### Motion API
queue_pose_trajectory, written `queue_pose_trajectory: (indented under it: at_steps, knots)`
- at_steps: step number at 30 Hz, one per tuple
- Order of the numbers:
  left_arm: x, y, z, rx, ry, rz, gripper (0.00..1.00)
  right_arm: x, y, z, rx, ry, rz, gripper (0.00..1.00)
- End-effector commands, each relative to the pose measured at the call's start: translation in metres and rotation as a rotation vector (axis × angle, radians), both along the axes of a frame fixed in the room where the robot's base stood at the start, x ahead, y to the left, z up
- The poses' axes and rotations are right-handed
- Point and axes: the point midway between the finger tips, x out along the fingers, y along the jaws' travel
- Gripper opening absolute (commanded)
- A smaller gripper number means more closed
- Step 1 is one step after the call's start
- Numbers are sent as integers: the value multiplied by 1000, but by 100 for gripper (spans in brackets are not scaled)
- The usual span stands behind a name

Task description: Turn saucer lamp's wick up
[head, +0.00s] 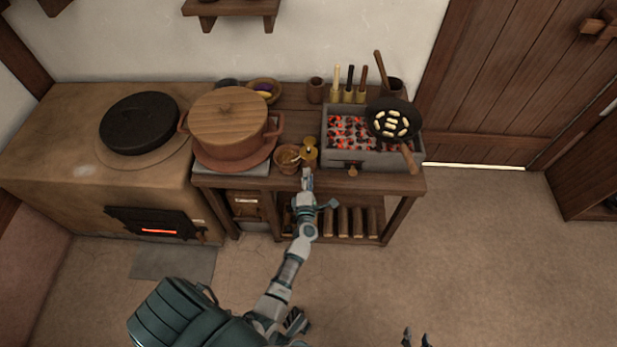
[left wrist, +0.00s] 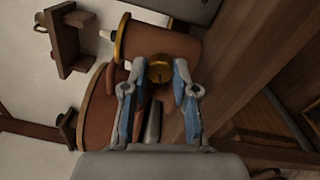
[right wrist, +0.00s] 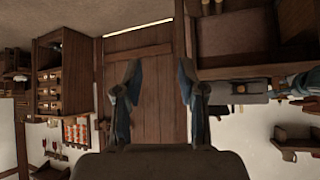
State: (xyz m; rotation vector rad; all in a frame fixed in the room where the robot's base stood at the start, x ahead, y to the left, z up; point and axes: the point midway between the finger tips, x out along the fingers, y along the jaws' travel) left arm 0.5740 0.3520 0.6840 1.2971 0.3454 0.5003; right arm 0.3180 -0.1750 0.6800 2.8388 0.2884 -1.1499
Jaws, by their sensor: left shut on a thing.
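The saucer lamp (head: 310,153) stands near the front edge of the wooden bench, showing as small brass parts in the head view. In the left wrist view its terracotta body (left wrist: 170,42) has a brass collar, with a small pale tip beyond it that looks like the wick (left wrist: 105,33). A round slotted brass knob (left wrist: 160,69) faces that camera. My left gripper (head: 307,174) reaches in from the front and is shut on the knob, one finger on each side. My right gripper (head: 416,340) is low at the bottom edge of the head view, open and empty, away from the bench.
A glowing brazier (head: 352,132) with a long-handled pan (head: 380,124) is on the right. The floor (head: 480,250) right of the bench is clear.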

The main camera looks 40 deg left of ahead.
Motion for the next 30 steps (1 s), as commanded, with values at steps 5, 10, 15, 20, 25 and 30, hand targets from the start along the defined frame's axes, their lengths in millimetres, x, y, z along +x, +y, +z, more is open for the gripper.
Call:
queue_pose_trajectory:
  at_steps: [5,10,15,20,25,30]
  knots:
    - [-2,-2,-9,-74,-27,-3,0,5,2,2,9,-33,2,40]
    - [-2,-2,-9,-109,-49,-2,0,8,3,3,13,-51,2,40]
    - [-2,-2,-9,-123,-56,-3,0,9,4,4,15,-58,2,40]
    - [-2,-2,-9,-125,-57,-2,0,9,4,4,15,-59,2,40]
    - [-3,-2,-9,-124,-57,-2,0,9,4,4,15,-58,2,40]
    - [-2,-2,-7,-122,-59,-2,53,9,4,4,15,-58,2,40]
